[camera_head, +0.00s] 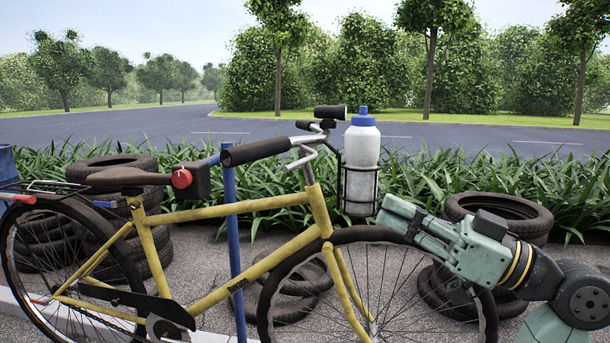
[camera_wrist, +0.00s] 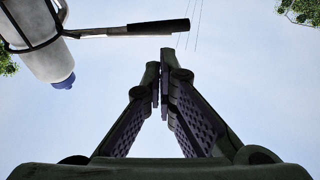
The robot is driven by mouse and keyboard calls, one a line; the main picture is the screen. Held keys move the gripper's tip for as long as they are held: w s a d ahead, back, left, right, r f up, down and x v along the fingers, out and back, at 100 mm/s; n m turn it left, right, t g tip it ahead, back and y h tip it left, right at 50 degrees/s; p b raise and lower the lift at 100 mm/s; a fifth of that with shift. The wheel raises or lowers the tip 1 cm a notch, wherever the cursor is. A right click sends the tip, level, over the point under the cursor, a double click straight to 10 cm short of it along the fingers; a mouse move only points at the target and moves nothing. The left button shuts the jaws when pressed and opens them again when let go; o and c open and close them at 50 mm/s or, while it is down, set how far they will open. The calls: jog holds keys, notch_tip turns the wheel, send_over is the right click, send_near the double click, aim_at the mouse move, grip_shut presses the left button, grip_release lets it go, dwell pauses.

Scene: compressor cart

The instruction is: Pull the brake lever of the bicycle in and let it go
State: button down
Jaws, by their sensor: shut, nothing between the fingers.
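The yellow bicycle (camera_head: 255,205) stands side-on in the head view. Its handlebar has a near black grip (camera_head: 255,151) and a far black grip (camera_head: 330,112). A thin grey piece that looks like a brake lever (camera_head: 300,161) shows beside the near grip. In the wrist view, a black grip (camera_wrist: 158,27) with a thin grey bar beneath it is beyond my fingertips; I cannot tell if that bar is the lever. My gripper (camera_head: 385,208), also in the wrist view (camera_wrist: 160,75), is shut and empty. It is right of and below the handlebar, apart from it.
A white bottle (camera_head: 361,145) with a blue cap sits in a wire cage between the handlebar and my gripper; it also shows in the wrist view (camera_wrist: 45,45). The front wheel (camera_head: 375,290) is below. Stacked tyres (camera_head: 500,212) lie behind my gripper. A blue post (camera_head: 233,250) stands by the frame.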

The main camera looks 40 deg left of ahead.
aim_at(286, 171)
jog(key=p+x, duration=0.5)
jog(key=x, duration=0.9)
jog(key=shift+s+a, duration=0.1)
jog(key=shift+s, duration=0.05)
jog(key=s+a+m+t+b, duration=0.1)
jog(key=s+a+t, duration=0.1)
jog(key=a, duration=0.1)
jog(key=shift+s+t+b, duration=0.15)
jog(key=shift+t+b, duration=0.15)
jog(key=shift+b, duration=0.05)
